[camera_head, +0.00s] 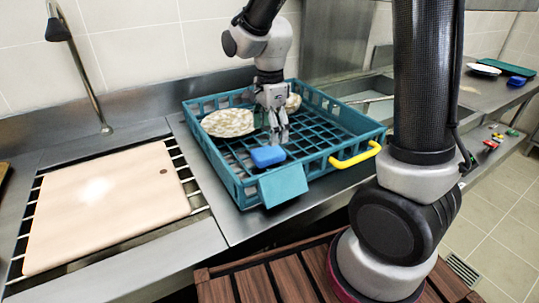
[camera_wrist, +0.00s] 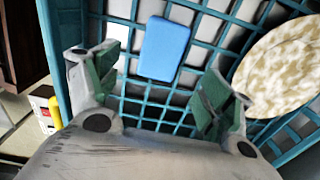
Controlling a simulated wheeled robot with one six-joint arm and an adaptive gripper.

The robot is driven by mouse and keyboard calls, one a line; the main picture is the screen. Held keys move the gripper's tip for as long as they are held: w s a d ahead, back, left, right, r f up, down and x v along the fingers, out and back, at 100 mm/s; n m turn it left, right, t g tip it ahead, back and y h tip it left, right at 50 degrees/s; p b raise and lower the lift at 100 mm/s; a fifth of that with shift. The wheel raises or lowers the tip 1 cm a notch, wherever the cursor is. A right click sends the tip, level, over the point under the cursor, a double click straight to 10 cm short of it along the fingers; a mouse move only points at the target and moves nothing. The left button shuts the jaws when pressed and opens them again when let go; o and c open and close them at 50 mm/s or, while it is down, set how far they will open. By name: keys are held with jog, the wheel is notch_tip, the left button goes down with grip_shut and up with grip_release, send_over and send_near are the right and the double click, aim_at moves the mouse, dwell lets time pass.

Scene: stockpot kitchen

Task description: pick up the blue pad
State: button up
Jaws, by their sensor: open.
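The blue pad (camera_head: 267,156) is a small rounded block lying inside the teal crate (camera_head: 215,165), near its front wall. In the wrist view the blue pad (camera_wrist: 164,49) lies flat on the crate's grid floor, ahead of and between my fingers. My gripper (camera_head: 279,132) points down into the crate, just behind the pad in the head view. In the wrist view my gripper (camera_wrist: 160,90) is open, with its two green-lined fingers wide apart and nothing between them. I cannot tell the exact height of the fingertips above the floor.
A speckled plate (camera_head: 228,123) lies in the crate, left of my gripper; it also shows in the wrist view (camera_wrist: 282,70). The crate has a yellow handle (camera_head: 355,155) and a teal flap (camera_head: 283,186) at its front. A pale board (camera_head: 105,205) lies left.

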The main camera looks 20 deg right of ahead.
aim_at(273, 150)
jog(key=f, duration=0.5)
jog(key=d+f, duration=0.1)
jog(key=f, duration=0.1)
jog(key=shift+w+f, duration=0.15)
jog(key=shift+f, duration=0.15)
jog(key=shift+c, duration=0.2)
jog(key=c, duration=1)
